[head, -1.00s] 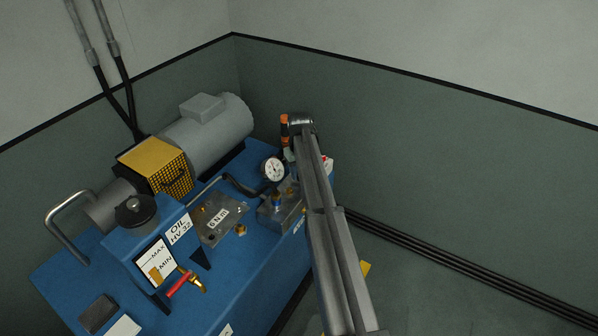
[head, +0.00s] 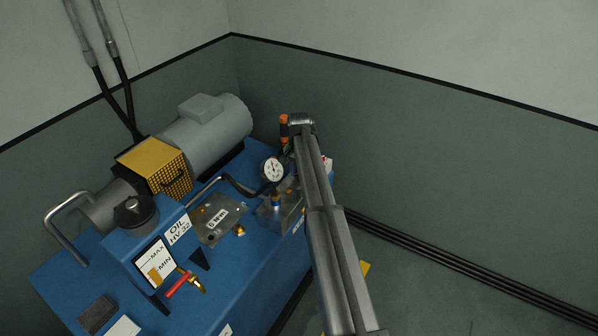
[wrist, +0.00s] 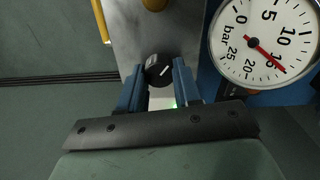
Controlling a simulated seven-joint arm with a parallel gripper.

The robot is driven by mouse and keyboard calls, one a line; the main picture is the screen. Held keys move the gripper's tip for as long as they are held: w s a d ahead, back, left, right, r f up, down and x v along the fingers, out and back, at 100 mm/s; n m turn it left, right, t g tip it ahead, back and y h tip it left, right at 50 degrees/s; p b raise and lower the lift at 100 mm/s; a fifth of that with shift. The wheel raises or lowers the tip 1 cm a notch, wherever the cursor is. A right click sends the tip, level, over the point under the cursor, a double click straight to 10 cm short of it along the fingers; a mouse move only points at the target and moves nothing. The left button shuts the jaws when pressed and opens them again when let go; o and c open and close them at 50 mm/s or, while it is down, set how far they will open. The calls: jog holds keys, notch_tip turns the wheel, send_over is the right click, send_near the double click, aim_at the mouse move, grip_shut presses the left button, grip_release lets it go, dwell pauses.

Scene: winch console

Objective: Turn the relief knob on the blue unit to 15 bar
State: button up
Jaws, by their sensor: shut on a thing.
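The relief knob (wrist: 158,70) is black with a white pointer line, which slants up to the right in the wrist view. My gripper (wrist: 158,76) is shut on it, with one blue finger on each side. The round white gauge (wrist: 262,40) is to the right of the knob, marked in bar. Its red needle points down to the right, close to the 15 mark; I cannot read it more exactly. The gauge also shows in the head view (head: 272,169) on the blue unit (head: 250,262). In the head view my arm hides the knob.
A silver valve block (head: 280,212) and a metal plate (head: 217,218) are on the unit's top. A grey motor (head: 205,132) stands behind, and a red-handled tap (head: 180,285) is at the front. The floor to the right is open.

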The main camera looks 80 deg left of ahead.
jog(key=shift+m, duration=0.6)
jog(key=shift+d, duration=0.1)
jog(key=o, duration=1.1)
jog(key=shift+c, duration=0.2)
jog(key=shift+r, duration=0.1)
notch_tip(320, 180, up, 14)
jog(key=shift+f, duration=0.2)
